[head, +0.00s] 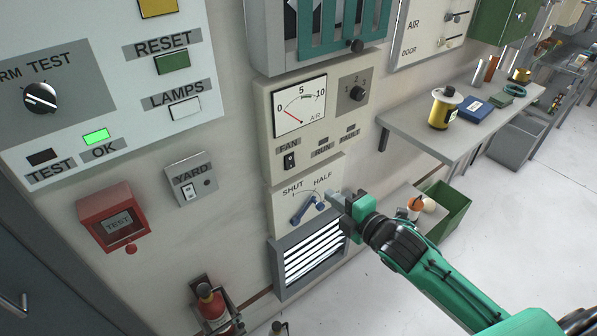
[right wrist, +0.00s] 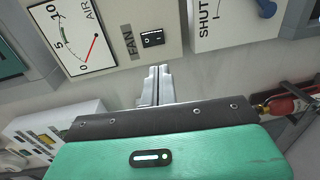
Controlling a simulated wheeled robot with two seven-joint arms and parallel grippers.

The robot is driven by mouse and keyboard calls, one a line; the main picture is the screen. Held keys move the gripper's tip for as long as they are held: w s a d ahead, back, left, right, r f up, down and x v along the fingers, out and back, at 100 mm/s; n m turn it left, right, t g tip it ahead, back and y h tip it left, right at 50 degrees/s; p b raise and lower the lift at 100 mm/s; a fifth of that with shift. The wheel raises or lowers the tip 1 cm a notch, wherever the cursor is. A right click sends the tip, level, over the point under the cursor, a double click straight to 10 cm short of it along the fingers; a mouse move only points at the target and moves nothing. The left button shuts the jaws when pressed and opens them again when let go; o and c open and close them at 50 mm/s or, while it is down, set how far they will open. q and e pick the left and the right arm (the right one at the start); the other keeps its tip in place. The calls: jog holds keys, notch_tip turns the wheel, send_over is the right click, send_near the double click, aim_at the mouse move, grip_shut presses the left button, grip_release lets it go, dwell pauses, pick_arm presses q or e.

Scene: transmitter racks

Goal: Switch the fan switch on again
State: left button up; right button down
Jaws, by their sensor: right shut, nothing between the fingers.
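The fan switch (head: 290,161) is a small black rocker under the FAN label on the cream panel, below the air meter (head: 300,107). The meter's red needle points near 0. The RUN and FAULT lamps (head: 323,154) look dark. My right gripper (head: 338,199) is shut and empty, to the lower right of the switch in the head view. In the right wrist view its closed fingertips (right wrist: 155,72) point at the panel just below the fan switch (right wrist: 152,39), with a gap between them. I cannot tell which way the rocker is set. My left gripper is not in view.
A blue damper lever (head: 305,209) marked SHUT and HALF sits below the switch, above a louvred vent (head: 312,251). A shelf (head: 410,122) juts out right. A green bin (head: 447,211) stands below it.

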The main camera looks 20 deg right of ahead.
jog(key=p, duration=0.4)
send_near(291, 167)
jog(key=x, duration=0.5)
jog(key=shift+w+r, duration=0.15)
jog(key=shift+w, duration=0.05)
jog(key=shift+w+a+f, duration=0.25)
jog(key=shift+w+a, duration=0.05)
jog(key=shift+w, duration=0.35)
jog(key=shift+w+f+b, duration=0.15)
jog(key=shift+f+b, duration=0.15)
jog(key=shift+b, duration=0.15)
jog(key=shift+r+t, duration=0.2)
jog(key=shift+t, duration=0.1)
